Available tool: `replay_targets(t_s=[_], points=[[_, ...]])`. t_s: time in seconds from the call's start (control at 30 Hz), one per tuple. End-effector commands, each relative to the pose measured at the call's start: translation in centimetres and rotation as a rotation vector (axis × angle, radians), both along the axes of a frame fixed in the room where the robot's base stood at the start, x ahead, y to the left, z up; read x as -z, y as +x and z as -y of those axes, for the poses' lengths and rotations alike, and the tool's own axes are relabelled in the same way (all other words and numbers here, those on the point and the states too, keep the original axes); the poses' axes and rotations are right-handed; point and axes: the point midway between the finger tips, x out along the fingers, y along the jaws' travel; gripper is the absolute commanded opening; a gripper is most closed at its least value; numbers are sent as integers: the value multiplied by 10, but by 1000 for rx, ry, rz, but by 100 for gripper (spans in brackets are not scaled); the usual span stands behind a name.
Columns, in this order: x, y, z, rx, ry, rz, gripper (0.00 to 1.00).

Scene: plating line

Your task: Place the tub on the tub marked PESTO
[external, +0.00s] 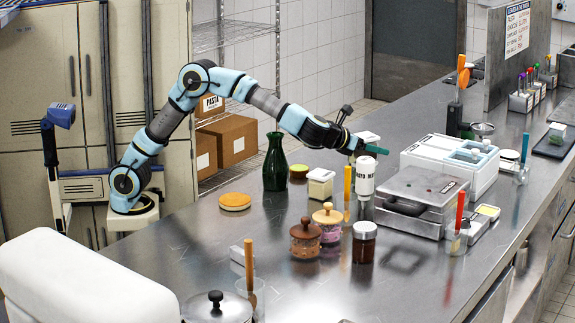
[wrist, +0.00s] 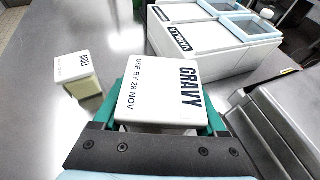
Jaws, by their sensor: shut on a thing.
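My gripper (external: 372,146) has green fingers and is raised above the counter. In the wrist view it is shut on a white-lidded tub (wrist: 160,90) marked GRAVY, USE BY 28 NOV, with a finger on each side. In the external view a white body with dark lettering (external: 365,180) shows just under the fingers; I cannot tell whether it is the held tub. A second tub (wrist: 72,66), white-lidded with a pale yellow-green body, stands apart to the left; it also shows in the external view (external: 320,183). Its lid word is too small to read surely. I cannot make out PESTO anywhere.
A white box with lidded compartments (external: 452,160) stands right of my gripper, a steel press (external: 420,195) in front of it. A green bottle (external: 275,168), lidded jars (external: 305,240) and an orange-handled utensil (external: 347,190) stand nearby. Bare counter lies around the second tub.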

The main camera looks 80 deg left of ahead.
Motion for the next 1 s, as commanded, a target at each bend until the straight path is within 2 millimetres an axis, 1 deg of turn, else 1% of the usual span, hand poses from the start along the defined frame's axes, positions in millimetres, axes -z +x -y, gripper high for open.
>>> replay_targets(t_s=[0.07, 0.33, 0.47, 0.5, 0.7, 0.9, 1.0], points=[[7, 0, 0, 0, -1, 0, 7], [7, 0, 0, 1, 0, 2, 7], [11, 0, 0, 1, -1, 1, 7], [10, 0, 0, 1, -1, 1, 79], [10, 0, 0, 1, -1, 0, 100], [10, 0, 0, 1, -1, 0, 100], [5, 0, 0, 0, -2, 2, 100]])
